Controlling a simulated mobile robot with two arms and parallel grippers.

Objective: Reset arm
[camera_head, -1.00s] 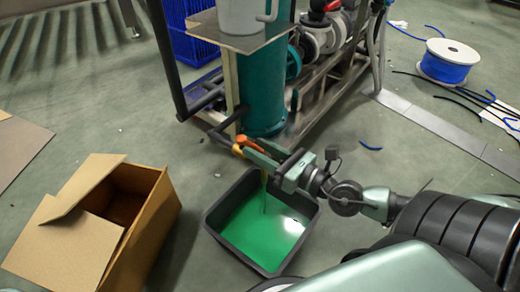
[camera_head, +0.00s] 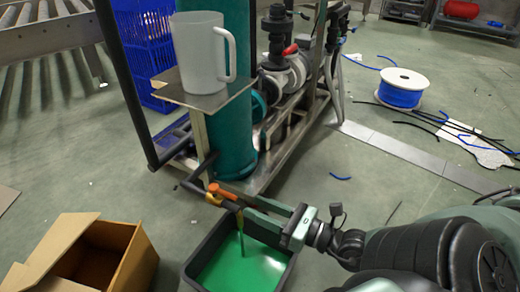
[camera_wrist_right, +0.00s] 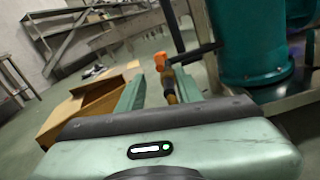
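My right gripper (camera_head: 243,203) is at the low outlet of the teal tank (camera_head: 228,95), beside the orange valve handle (camera_head: 222,190). In the right wrist view its two fingers (camera_wrist_right: 160,78) stand apart, with the brass-coloured tap (camera_wrist_right: 170,88) and the orange handle (camera_wrist_right: 162,62) showing between and beyond them. Whether a finger touches the tap, I cannot tell. A thin green stream falls from the tap into a black tray (camera_head: 206,245) holding green liquid (camera_head: 243,268). My left gripper is not in view.
A grey-white jug (camera_head: 200,60) stands on a small plate (camera_head: 180,95) above the outlet. An open cardboard box (camera_head: 135,262) is left of the tray. Pumps and pipes (camera_head: 285,75) are behind. A blue cable spool (camera_head: 400,90) and loose cables lie on the floor at right.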

